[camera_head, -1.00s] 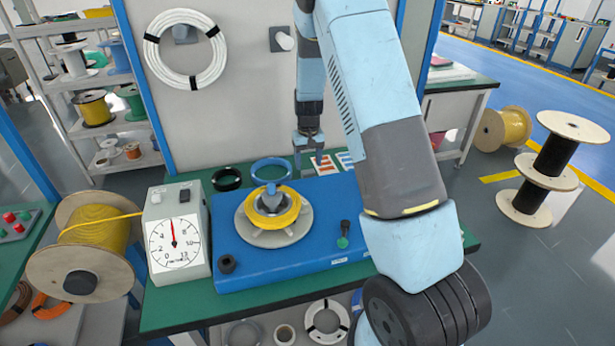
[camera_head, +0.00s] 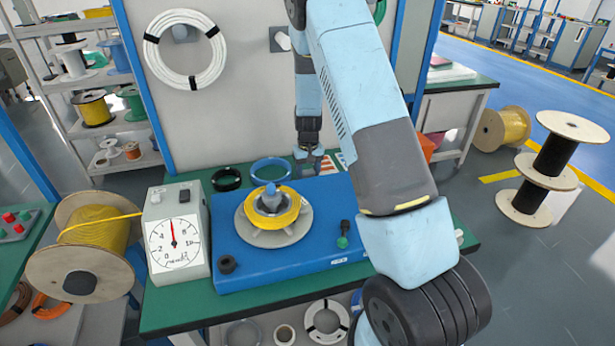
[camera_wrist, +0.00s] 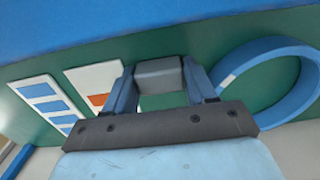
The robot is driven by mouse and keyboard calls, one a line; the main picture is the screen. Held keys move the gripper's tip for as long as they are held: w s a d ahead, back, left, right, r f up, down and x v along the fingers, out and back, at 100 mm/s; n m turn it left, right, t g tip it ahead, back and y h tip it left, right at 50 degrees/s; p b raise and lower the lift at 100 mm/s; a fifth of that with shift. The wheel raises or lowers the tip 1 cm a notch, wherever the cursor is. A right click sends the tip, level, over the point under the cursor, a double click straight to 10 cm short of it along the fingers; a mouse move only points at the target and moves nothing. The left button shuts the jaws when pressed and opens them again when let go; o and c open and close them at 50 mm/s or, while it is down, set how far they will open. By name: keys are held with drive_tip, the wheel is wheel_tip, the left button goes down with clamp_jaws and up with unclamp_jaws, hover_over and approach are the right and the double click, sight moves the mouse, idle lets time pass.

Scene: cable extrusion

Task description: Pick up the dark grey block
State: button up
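The dark grey block (camera_wrist: 160,74) shows in the wrist view between the two blue fingers of my gripper (camera_wrist: 160,80). A finger stands on each side of it, with little or no gap. The fingers look spread, and I cannot tell whether they touch the block. In the head view my gripper (camera_head: 308,165) is low behind the blue machine base (camera_head: 290,265), at the back of the green table. The block cannot be made out there.
A blue ring (camera_head: 271,169) lies close left of my gripper, with a black ring (camera_head: 226,179) beyond it. Cards with coloured marks (camera_wrist: 45,100) lie on the table beside the block. The dial gauge box (camera_head: 178,240) stands at the left. The panel rises behind.

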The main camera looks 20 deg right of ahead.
sight(308, 172)
drive_tip(key=c, duration=0.3)
drive_tip(key=shift+r, duration=0.1)
drive_tip(key=shift+r, duration=0.2)
drive_tip(key=r, duration=0.3)
drive_tip(key=shift+s+r, duration=0.25)
drive_tip(key=shift+s, duration=0.05)
drive_tip(key=s+a+r, duration=0.2)
drive_tip(key=s+r, duration=0.7)
drive_tip(key=s, duration=0.4)
drive_tip(key=shift+s, duration=0.15)
